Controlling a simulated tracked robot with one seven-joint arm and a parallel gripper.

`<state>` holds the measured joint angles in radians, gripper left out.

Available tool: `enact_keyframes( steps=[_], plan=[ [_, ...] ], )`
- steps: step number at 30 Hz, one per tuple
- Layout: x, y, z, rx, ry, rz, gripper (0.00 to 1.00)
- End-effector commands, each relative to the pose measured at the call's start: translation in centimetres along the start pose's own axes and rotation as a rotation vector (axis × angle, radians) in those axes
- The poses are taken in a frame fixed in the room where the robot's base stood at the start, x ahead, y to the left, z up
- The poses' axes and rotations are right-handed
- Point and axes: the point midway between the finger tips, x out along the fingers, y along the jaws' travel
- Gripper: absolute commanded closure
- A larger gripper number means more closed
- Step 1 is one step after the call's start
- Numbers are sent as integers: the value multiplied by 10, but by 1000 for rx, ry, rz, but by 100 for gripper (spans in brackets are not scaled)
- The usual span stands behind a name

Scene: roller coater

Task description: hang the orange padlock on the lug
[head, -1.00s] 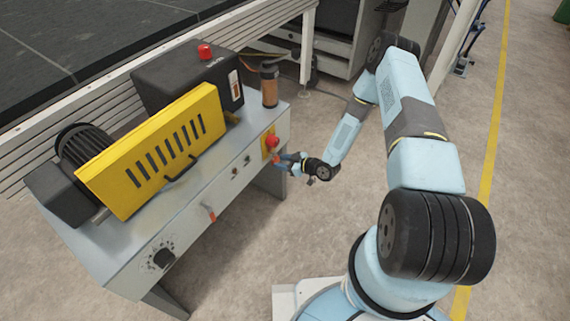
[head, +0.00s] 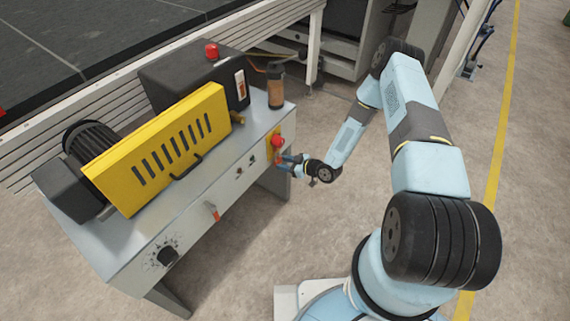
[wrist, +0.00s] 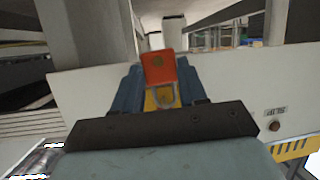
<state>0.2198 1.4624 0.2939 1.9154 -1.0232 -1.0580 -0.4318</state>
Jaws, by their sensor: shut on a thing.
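The orange padlock (wrist: 158,68) is between the blue fingers of my gripper (wrist: 160,90) in the wrist view. Its body stands up in that picture and its shackle points down, over a yellow plate (wrist: 165,97). My gripper is shut on the padlock. In the head view my gripper (head: 288,161) is at the right end of the machine's front panel, just below a red knob (head: 278,141) on a yellow plate (head: 269,147). The padlock shows there only as a small orange patch. The lug is not clearly visible, and I cannot tell whether the shackle touches it.
The grey machine table (head: 205,190) carries a yellow slotted guard (head: 160,150), a black motor (head: 88,147) and a dark bottle (head: 275,87). The floor at front is clear.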

Motion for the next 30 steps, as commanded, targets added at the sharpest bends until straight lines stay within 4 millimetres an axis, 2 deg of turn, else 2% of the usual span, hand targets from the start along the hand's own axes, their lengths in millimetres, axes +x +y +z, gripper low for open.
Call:
enact_keyframes(
  steps=[2,3,11,22,26,30],
  plan=[
    [0,0,0,0,0,0,100],
    [0,0,0,0,0,0,55],
    [0,0,0,0,0,0,30],
    [-5,0,0,0,0,1,28],
    [-21,0,0,1,0,1,28],
    [-47,1,1,0,-1,1,28]
  ],
)
